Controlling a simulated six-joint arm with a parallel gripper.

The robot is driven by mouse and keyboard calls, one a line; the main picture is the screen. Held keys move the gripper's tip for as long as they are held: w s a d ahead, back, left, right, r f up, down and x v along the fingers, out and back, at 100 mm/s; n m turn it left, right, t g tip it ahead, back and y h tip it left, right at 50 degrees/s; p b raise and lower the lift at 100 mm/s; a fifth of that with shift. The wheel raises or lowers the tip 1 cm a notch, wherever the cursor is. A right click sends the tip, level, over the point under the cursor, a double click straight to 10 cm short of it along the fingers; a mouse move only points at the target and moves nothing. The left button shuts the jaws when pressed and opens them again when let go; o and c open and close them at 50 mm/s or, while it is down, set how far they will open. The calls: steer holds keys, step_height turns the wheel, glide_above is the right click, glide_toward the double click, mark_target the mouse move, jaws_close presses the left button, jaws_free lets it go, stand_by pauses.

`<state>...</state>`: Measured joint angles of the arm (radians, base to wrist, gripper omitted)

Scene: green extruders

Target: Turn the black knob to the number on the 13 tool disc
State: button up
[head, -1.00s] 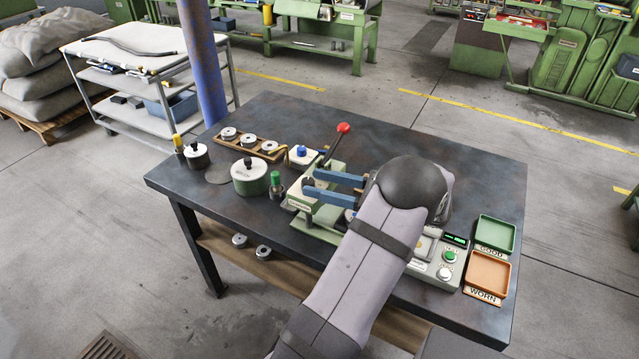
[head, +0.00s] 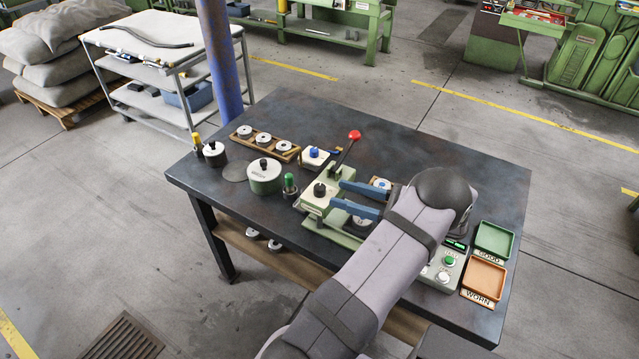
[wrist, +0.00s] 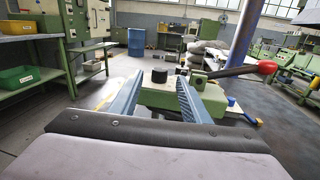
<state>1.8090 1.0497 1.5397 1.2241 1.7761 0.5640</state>
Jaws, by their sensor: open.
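The black knob (head: 319,190) stands on the white-topped end of a green machine (head: 318,204). My gripper (head: 339,194) is open, its two blue fingers apart and empty. The fingers point left toward the knob, with their tips just to its right and clear of it. In the wrist view the knob (wrist: 159,76) shows ahead between the fingertips (wrist: 160,82). Three tool discs sit in a wooden rack (head: 264,142) at the back left. Another grey disc (head: 361,224) lies below the fingers, partly covered. No disc number or knob marking is legible.
A red-tipped lever (head: 354,136) rises behind the machine. A green pot (head: 264,177) and a green-capped bottle (head: 290,185) stand left of it. A button box (head: 442,270) and green (head: 494,239) and orange (head: 484,279) trays are at the right.

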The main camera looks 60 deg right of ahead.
mark_target(319, 187)
steer(key=shift+w+a+p, duration=0.2)
steer(key=shift+w+p, duration=0.2)
steer(key=shift+w, duration=0.8)
steer(key=shift+w+a+p, duration=0.2)
steer(key=shift+w+p, duration=0.2)
steer(key=shift+w, duration=0.85)
steer(key=shift+w+a+p, duration=0.2)
steer(key=shift+w+p, duration=0.2)
steer(key=shift+w, duration=0.8)
steer(key=shift+c, duration=0.5)
steer(key=c, duration=1)
